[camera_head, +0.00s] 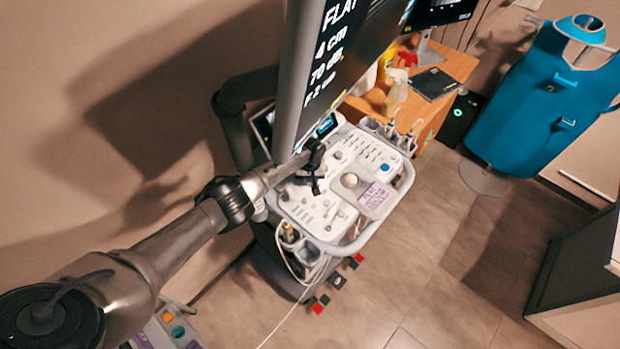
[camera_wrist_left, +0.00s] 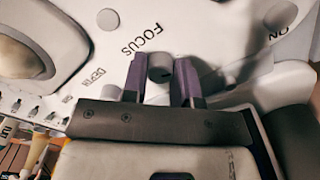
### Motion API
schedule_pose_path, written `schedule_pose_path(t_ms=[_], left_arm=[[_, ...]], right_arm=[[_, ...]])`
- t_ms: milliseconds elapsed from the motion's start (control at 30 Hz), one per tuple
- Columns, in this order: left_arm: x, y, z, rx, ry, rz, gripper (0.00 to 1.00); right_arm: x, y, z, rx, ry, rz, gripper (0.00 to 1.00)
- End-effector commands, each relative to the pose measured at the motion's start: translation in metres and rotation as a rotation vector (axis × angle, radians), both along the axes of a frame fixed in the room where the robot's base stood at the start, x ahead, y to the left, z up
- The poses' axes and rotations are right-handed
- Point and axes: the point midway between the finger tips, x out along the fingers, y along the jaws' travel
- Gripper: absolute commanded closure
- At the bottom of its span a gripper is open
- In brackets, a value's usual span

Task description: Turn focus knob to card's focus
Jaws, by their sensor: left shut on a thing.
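The grey focus knob (camera_wrist_left: 160,68) stands on the white console panel beside the printed word FOCUS in the left wrist view. My left gripper (camera_wrist_left: 160,78) has its two purple fingers on either side of this knob and is shut on it. In the head view my left gripper (camera_head: 314,178) reaches down onto the console (camera_head: 325,212), and its arm hides the knob. A pale card (camera_head: 377,198) with purple print lies at the console's right side; its small lines are too small to read. My right gripper is not in view.
A large monitor (camera_head: 340,55) above the console shows "FLAT", "4 cm", "70 dB" and a partly blurred line starting with F. A trackball (camera_head: 350,181) sits right of my gripper. Probes, cables and a wooden desk (camera_head: 455,65) are beyond.

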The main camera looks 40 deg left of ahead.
Motion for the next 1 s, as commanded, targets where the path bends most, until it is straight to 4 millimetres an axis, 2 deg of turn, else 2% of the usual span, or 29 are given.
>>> schedule_pose_path(t_ms=[367, 400, 633, 867, 1000], left_arm=[[0.0006, 0.0000, 0.0008, -0.001, -0.001, 0.007, 0.97], [0.0006, 0.0000, 0.0008, -0.001, -0.001, 0.007, 0.71], [0.0004, 0.0002, 0.0006, 0.000, -0.001, 0.006, 0.49], [0.0002, 0.0002, 0.0006, 0.000, 0.000, 0.006, 0.47], [0.0004, 0.0006, 0.0085, 0.000, -0.001, 0.006, 0.47]], right_arm=[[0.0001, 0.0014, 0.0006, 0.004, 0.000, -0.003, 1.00], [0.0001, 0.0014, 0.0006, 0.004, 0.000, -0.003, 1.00], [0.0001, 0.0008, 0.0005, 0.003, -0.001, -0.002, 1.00], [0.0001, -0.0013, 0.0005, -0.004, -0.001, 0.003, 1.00], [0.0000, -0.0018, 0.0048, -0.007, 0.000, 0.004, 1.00]])
